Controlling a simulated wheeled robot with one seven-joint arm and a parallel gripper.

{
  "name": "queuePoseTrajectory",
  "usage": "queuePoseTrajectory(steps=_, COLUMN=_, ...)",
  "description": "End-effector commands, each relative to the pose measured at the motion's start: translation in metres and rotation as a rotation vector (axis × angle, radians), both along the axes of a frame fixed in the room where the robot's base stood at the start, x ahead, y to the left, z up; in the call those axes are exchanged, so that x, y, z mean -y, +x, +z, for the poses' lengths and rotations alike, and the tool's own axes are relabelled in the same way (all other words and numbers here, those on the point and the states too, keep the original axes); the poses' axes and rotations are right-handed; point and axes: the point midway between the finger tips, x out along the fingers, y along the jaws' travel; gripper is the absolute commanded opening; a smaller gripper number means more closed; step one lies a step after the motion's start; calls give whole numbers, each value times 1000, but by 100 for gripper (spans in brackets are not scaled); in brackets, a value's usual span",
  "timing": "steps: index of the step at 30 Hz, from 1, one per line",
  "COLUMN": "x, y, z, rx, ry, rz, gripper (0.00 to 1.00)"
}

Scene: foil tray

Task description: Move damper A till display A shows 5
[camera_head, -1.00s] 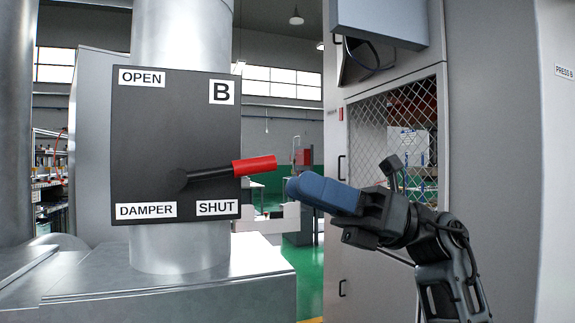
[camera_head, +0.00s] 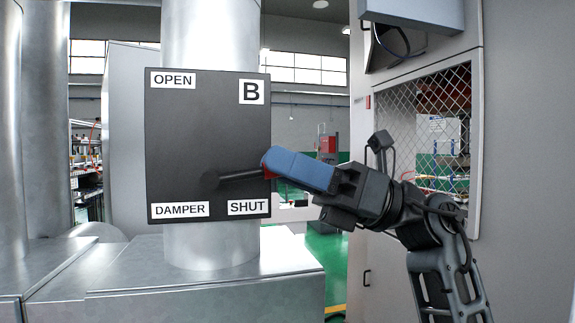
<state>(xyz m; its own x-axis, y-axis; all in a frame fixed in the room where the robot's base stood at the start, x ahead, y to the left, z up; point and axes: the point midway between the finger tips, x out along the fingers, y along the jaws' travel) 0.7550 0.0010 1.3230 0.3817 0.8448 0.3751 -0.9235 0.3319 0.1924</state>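A black damper plate (camera_head: 200,120) marked B, OPEN, SHUT and DAMPER is mounted in front of a round metal duct. No plate marked A and no readable display are in view. The plate's dark lever (camera_head: 240,176) points right and slightly up, above the SHUT label. My gripper (camera_head: 270,163) has its blue fingers over the lever's red grip (camera_head: 269,173), hiding most of it. Only a sliver of red shows by the fingertips. I cannot tell whether the fingers are closed on the grip.
A metal duct box (camera_head: 200,285) lies below the plate. A tall grey cabinet (camera_head: 415,70) with a mesh window stands on the right, behind my arm. Another metal duct (camera_head: 40,140) rises at the left. Green floor (camera_head: 325,270) shows between the box and the cabinet.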

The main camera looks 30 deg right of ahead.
Motion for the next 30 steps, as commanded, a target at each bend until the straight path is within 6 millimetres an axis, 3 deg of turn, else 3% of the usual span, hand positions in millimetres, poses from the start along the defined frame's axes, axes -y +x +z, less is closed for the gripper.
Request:
queuePoseTrajectory(steps=10, x=0, y=0, z=0, rx=0, ry=0, rz=0, gripper=0)
queuePoseTrajectory(steps=22, x=0, y=0, z=3, rx=-2, ry=-11, rz=0, gripper=0)
queuePoseTrajectory(steps=30, x=-4, y=1, z=25, rx=-65, ry=-218, rz=-2, gripper=0)
